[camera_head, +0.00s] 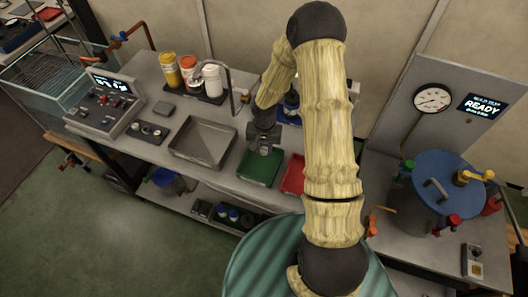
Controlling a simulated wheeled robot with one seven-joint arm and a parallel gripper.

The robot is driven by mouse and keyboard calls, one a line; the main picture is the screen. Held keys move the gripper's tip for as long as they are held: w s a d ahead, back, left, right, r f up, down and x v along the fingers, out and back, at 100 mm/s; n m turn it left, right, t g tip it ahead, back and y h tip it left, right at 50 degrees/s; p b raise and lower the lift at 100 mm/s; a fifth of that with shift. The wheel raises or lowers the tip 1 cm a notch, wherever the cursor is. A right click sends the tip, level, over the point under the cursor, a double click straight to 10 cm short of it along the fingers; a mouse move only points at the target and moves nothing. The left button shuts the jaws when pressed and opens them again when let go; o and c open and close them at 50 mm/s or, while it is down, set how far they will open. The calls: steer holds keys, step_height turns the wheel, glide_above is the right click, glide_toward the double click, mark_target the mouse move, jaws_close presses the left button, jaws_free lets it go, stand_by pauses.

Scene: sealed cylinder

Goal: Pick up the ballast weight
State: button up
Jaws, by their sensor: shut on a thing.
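My gripper (263,141) is at the lab bench, low over the back part of the green tray (258,170). It is shut on a small dark grey thing, which looks to be the ballast weight (264,150). The gripper and arm hide most of it, so its shape is unclear. I cannot tell whether it touches the tray or hangs just above it.
A grey metal basin (203,143) is left of the green tray, and a red tray (293,174) is right, partly behind my arm. Bottles (189,74) stand at the back near a thin curved pipe. A blue-lidded vessel (447,180) stands at right.

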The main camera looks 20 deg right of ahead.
mark_target(265, 149)
step_height(265, 149, up, 6)
steer(key=shift+r+b, duration=0.25)
steer(key=shift+b, duration=0.05)
steer(key=shift+d, duration=0.1)
stand_by(0.5)
